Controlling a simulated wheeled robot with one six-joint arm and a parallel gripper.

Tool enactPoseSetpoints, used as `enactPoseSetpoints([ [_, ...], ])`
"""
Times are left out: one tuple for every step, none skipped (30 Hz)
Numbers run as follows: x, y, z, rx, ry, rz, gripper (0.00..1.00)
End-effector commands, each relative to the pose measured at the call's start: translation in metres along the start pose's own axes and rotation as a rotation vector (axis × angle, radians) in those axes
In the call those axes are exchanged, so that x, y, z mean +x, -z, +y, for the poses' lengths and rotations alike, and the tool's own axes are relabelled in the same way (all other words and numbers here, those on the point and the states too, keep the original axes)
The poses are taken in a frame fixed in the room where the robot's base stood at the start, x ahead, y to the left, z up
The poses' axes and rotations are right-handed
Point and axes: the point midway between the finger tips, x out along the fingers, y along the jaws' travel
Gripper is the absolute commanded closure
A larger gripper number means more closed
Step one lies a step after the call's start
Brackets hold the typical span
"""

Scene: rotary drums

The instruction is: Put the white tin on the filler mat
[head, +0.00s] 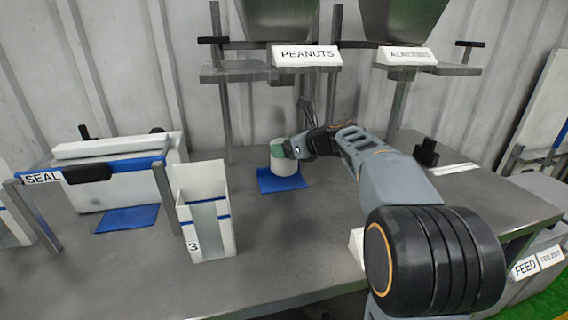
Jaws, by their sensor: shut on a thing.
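The white tin (282,168) is at the middle of the bench, below the PEANUTS sign. A green patch shows at its top. A blue mat (288,184) lies right beneath it; I cannot tell whether the tin's base touches the mat or is just above it. The tin looks upright. My gripper (287,150) is shut on the tin from the right, near its upper part. The fingertips are small and partly hidden.
Hoppers marked PEANUTS (305,55) and ALMONDS (410,55) stand behind on a frame. At left are the SEAL machine (110,165), another blue mat (127,218) and a tall open box marked 3 (205,210). The front-middle bench is clear.

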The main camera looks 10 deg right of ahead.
Motion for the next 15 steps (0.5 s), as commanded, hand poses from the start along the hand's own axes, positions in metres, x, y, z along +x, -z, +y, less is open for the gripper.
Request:
enactPoseSetpoints([
  [0.004, 0.002, 0.0, 0.0, -0.001, 0.0, 0.66],
  [0.005, 0.003, -0.001, 0.0, -0.001, 0.0, 0.66],
  [0.006, 0.003, -0.001, 0.0, 0.0, 0.0, 0.66],
  [0.006, 0.003, -0.001, 0.0, 0.0, 0.0, 0.66],
  [0.007, 0.004, -0.001, 0.0, 0.0, 0.0, 0.66],
  [0.008, 0.005, -0.001, 0.0, 0.0, 0.0, 0.66],
  [0.01, 0.006, -0.001, 0.0, 0.0, 0.0, 0.66],
  [0.012, 0.007, -0.001, 0.0, 0.0, 0.0, 0.66],
  [0.016, 0.009, -0.002, 0.0, -0.001, 0.001, 0.66],
  [0.019, 0.011, -0.002, 0.001, -0.001, 0.001, 0.66],
  [0.021, 0.015, -0.002, 0.001, -0.001, 0.002, 0.66],
  [0.023, 0.022, -0.002, 0.002, -0.001, 0.001, 0.66],
  [0.025, 0.026, -0.002, 0.002, 0.0, 0.0, 0.66],
  [0.026, 0.03, -0.002, 0.002, -0.001, 0.001, 0.66],
  [0.028, 0.034, -0.002, 0.001, 0.0, 0.001, 0.66],
])
